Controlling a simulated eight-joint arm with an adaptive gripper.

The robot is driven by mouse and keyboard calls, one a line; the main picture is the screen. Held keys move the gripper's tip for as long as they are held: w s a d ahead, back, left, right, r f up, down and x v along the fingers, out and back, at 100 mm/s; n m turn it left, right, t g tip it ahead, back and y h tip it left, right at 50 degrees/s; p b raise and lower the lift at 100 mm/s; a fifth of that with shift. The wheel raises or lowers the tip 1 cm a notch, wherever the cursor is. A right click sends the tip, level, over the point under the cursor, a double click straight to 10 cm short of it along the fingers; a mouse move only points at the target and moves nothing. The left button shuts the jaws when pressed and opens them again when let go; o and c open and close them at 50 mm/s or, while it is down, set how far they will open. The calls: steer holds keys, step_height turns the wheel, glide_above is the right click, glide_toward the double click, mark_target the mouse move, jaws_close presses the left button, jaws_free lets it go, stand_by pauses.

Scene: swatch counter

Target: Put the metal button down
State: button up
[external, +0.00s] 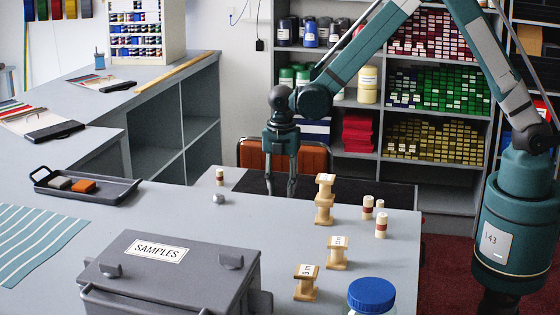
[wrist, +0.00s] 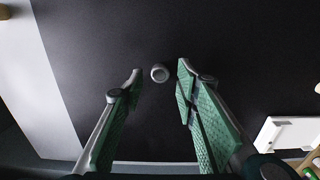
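A small round grey metal piece, which looks like the metal button (wrist: 159,73), shows in the wrist view against a black surface (wrist: 110,35). It lies between my fingertips, with a visible gap on each side. I cannot tell its height above the surface. My gripper (wrist: 159,70) is open and points down. In the external view my gripper (external: 281,192) hangs over the dark area (external: 345,189) at the counter's far side, and no button can be made out between its fingers. Another small round grey piece (external: 218,199) sits on the grey counter to the left.
Wooden spools (external: 338,254), one pair stacked (external: 324,199), and small corked-looking pegs (external: 381,226) stand to the right of my gripper. A chair (external: 318,158) stands behind.

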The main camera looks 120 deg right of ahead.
step_height(320, 180, up, 10)
steer(key=p, duration=0.1)
stand_by(0.4)
steer(key=shift+r, duration=0.1)
stand_by(0.6)
steer(key=s+a+r+m+t, duration=0.1)
steer(key=a+r, duration=0.5)
steer(key=a, duration=0.3)
steer(key=s+a+r+m+t+h, duration=0.1)
steer(key=a+r+m, duration=0.1)
steer(key=a+r, duration=0.6)
steer(key=s+a+r+m+t, duration=0.1)
steer(key=a+r, duration=0.3)
steer(key=a, duration=0.7)
steer(key=s+a+r+m+t, duration=0.1)
steer(key=s+a+m+t, duration=0.1)
steer(key=s+a, duration=0.6)
steer(key=s+a+m+t+y, duration=0.1)
steer(key=s+a+m+t, duration=0.1)
steer(key=s+a, duration=0.6)
steer(key=shift+s+a+r+m, duration=0.4)
steer(key=shift+a+m, duration=0.1)
steer(key=shift+a, duration=2.95)
